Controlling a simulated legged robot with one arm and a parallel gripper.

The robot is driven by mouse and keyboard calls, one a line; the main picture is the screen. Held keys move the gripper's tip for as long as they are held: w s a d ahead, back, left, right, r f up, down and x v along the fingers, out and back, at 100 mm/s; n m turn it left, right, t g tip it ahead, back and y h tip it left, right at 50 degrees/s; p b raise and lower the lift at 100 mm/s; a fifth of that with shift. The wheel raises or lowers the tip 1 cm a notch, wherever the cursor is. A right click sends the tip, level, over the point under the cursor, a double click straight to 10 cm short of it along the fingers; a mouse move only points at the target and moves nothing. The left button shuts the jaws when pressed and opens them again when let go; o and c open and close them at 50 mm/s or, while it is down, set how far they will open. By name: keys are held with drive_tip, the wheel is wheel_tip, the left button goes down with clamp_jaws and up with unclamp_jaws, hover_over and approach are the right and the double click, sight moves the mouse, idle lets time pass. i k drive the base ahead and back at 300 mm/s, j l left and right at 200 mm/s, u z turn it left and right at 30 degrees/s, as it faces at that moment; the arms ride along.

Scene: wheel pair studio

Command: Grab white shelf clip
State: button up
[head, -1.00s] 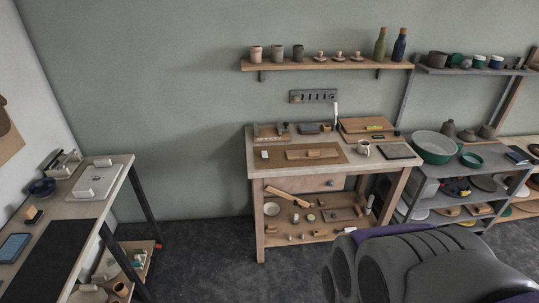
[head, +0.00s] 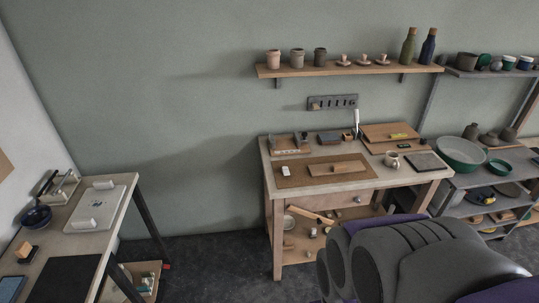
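A small white piece (head: 286,170) lies on the brown mat (head: 300,179) on the middle workbench, toward the mat's left end. It may be the white shelf clip, but it is too small to tell. Other whitish pieces sit on a pale board (head: 92,211) on the left table: one at its back edge (head: 104,184) and one at its front (head: 84,224). The grey and purple links of my arm fill the lower right of the head view. My gripper's fingertips do not show.
The wooden workbench (head: 379,187) also carries a wooden block (head: 349,167), a mug (head: 391,160) and a dark tablet-like slab (head: 427,162). A wall shelf (head: 345,69) holds cups and bottles. Dark floor (head: 205,255) is clear between left table and workbench.

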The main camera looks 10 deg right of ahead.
sight(285, 170)
drive_tip(key=i+j+z, duration=0.65)
drive_tip(key=j+z, duration=0.15)
drive_tip(key=j, duration=0.15)
drive_tip(key=z, duration=0.85)
